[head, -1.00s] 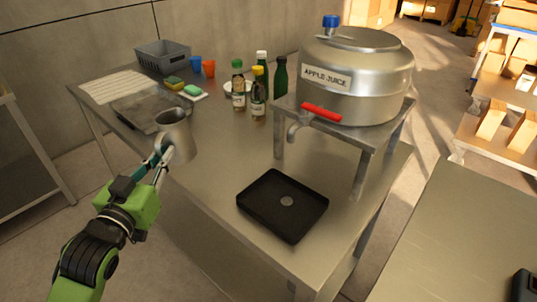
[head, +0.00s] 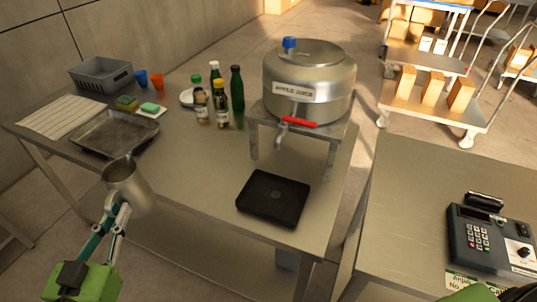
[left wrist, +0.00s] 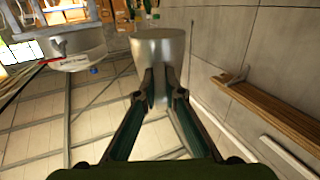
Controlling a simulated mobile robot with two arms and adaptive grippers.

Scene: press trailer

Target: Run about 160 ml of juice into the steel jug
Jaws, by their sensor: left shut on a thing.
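The steel jug (head: 130,187) is held at the front left edge of the steel table, its mouth up and slightly tilted. My left gripper (head: 117,212) is shut on its side. In the left wrist view the jug (left wrist: 158,52) sits between the fingertips (left wrist: 160,88). Its inside cannot be made out. The steel juice tank (head: 312,78), labelled apple juice, stands on a metal stand (head: 338,128). Its tap (head: 281,134) with a red handle (head: 299,122) points forward. The jug is well left of the tap. My right gripper is out of view; only a bit of green arm shows.
A black square tray (head: 273,198) lies in front of the tank. Several bottles (head: 220,104) stand left of it. A metal tray (head: 114,133), grey crate (head: 100,74) and cups are farther left. A register (head: 490,238) sits on the right table.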

